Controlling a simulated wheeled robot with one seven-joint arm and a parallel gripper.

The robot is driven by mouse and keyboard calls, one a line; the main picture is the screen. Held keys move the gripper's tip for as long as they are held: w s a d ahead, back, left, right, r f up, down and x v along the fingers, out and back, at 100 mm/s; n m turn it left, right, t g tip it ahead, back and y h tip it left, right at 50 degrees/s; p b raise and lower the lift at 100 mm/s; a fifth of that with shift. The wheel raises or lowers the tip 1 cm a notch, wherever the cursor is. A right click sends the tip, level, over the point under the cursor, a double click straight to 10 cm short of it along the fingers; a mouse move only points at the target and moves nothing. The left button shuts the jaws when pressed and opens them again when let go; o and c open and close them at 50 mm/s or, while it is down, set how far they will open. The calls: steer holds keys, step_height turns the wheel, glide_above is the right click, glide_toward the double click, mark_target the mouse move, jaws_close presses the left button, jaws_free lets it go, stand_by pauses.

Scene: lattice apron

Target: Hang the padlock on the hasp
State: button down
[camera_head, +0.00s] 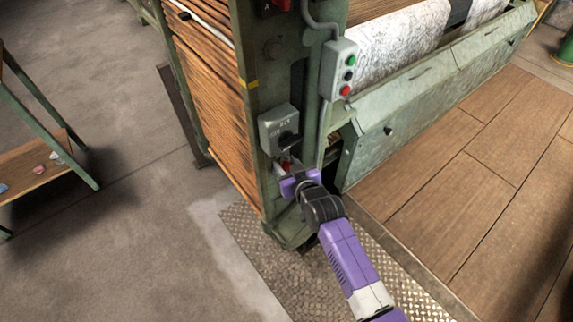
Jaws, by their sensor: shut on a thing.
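My gripper (286,178) is at the end of my purple and black arm, close to the front of the green machine post. It is shut on a small red thing, which I take to be the padlock (284,166). The padlock is mostly hidden by the gripper and sits just below a grey switch box (278,122) with a dark knob. The hasp is too small or too hidden to make out. I cannot tell whether the padlock touches the box or hangs on anything.
A grey button box (340,68) with green, black and red buttons is fixed above right. The green machine frame (245,45) rises beside my gripper. A diamond-patterned metal plate (262,262) lies below. A low shelf (40,172) stands at the left, with open floor between.

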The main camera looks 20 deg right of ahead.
stand_by(0.4)
steer(key=c, duration=0.8)
jaws_free()
steer(key=s+d+r+t, duration=0.1)
steer(key=s+r+t, duration=0.2)
steer(key=s+r, duration=0.7)
steer(key=shift+m+g+h, duration=0.3)
steer(key=shift+g+h, duration=0.1)
steer(key=shift+g, duration=0.5)
steer(key=v, duration=1.2)
steer(key=f+v, duration=0.1)
steer(key=v, duration=1.2)
steer(key=f+v, duration=0.1)
steer(key=v, duration=1.2)
steer(key=shift+s+d, duration=0.25)
steer(key=shift+s, duration=0.3)
